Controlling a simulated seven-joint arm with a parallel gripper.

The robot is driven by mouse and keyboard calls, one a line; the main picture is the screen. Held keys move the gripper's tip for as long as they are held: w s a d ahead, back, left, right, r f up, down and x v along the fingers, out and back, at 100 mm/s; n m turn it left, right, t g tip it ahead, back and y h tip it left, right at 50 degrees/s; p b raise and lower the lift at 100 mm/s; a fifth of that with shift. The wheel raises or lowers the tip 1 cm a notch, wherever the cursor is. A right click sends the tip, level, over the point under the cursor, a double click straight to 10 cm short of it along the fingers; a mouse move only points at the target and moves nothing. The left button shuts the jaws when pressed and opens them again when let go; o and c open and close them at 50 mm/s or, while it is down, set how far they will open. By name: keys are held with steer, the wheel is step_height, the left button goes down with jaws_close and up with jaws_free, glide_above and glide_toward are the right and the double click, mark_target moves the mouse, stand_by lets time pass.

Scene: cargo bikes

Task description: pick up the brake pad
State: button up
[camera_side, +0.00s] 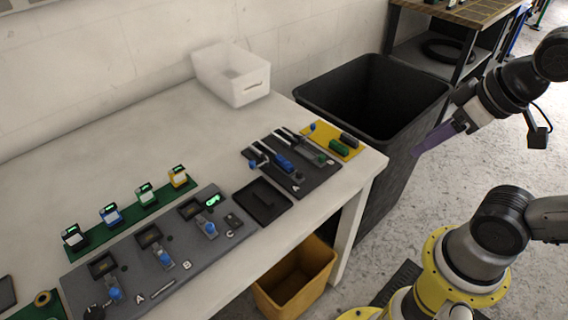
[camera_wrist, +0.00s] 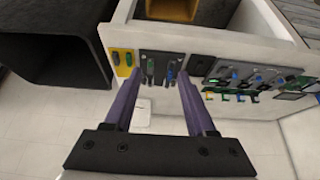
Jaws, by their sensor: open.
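Small block-shaped pieces that could be brake pads lie at the right end of the bench: a green block (camera_side: 339,147) and a dark block (camera_side: 349,139) on a yellow mat (camera_side: 318,128), and a blue block (camera_side: 284,161) on a black fixture plate (camera_side: 301,188). I cannot tell which is the brake pad. My gripper (camera_side: 420,152) has purple fingers and hangs to the right of the bench, over the black bin side, apart from all pieces. In the wrist view my gripper (camera_wrist: 158,74) is open and empty, with the black plate (camera_wrist: 173,57) beyond its fingertips.
A large black bin (camera_side: 372,88) stands beside the bench's right end. A white box (camera_side: 231,74) sits at the back. A grey fixture board (camera_side: 140,262) and a green strip (camera_side: 128,215) with several small devices fill the front left. A yellow bin (camera_side: 295,281) is below. The bench's back middle is clear.

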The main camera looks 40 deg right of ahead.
steer(key=w+r, duration=0.3)
steer(key=r, duration=0.2)
steer(key=g, duration=0.6)
glide_above(283, 160)
step_height(283, 160, down, 21)
steer(key=shift+w+f, duration=0.15)
steer(key=shift+f, duration=2.85)
steer(key=shift+c, duration=0.2)
